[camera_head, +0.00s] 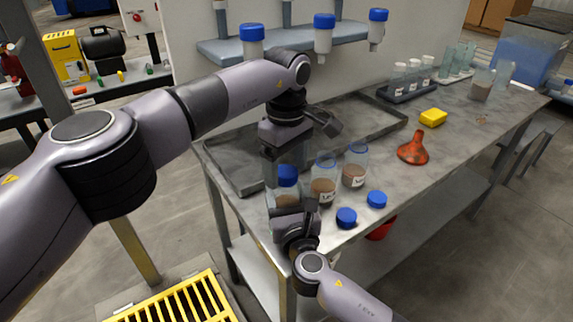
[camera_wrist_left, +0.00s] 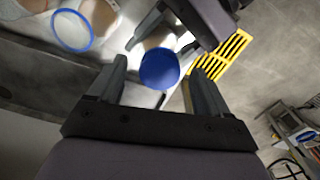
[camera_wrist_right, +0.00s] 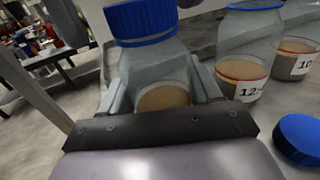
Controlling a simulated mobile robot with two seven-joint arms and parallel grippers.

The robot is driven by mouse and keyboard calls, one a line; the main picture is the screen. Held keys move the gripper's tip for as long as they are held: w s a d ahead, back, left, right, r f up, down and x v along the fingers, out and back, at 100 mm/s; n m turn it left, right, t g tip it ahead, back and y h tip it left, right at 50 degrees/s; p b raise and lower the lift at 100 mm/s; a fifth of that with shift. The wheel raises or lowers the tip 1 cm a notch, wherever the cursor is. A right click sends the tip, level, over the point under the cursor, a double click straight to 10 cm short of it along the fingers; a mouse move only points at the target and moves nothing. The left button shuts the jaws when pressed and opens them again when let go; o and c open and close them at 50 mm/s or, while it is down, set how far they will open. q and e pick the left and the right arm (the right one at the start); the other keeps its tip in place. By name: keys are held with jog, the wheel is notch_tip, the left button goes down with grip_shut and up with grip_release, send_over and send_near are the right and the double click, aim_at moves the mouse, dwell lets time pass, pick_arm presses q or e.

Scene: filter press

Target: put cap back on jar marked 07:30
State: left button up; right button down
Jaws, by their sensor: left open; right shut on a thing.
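A jar of brown matter (camera_head: 286,198) stands at the near left corner of the bench, with a blue cap (camera_head: 288,174) on its mouth. My right gripper (camera_head: 296,214) is shut around this jar; the right wrist view shows the jar (camera_wrist_right: 160,75) between its fingers, cap (camera_wrist_right: 141,20) on top. I cannot read a 07:30 marking on it. My left gripper (camera_head: 285,158) is open just above, pointing down; in the left wrist view the cap (camera_wrist_left: 160,69) lies between its spread fingers, with no clear contact. I cannot tell whether the cap is screwed tight.
Two open labelled jars (camera_head: 323,182) (camera_head: 355,168) stand close on the right; one label begins with 12, the other with 10. Two loose blue caps (camera_head: 346,217) (camera_head: 376,199) lie near the front edge. An orange funnel (camera_head: 413,150) and yellow block (camera_head: 433,117) stand farther back.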

pick_arm(q)
notch_tip(320, 180, up, 7)
jog(key=shift+r, duration=0.15)
pick_arm(e)
jog(key=shift+c, duration=0.7)
grip_release()
pick_arm(q)
jog(key=shift+r+p, duration=0.3)
pick_arm(e)
jog(key=shift+v, duration=3.6)
pick_arm(q)
jog(key=shift+s, duration=0.1)
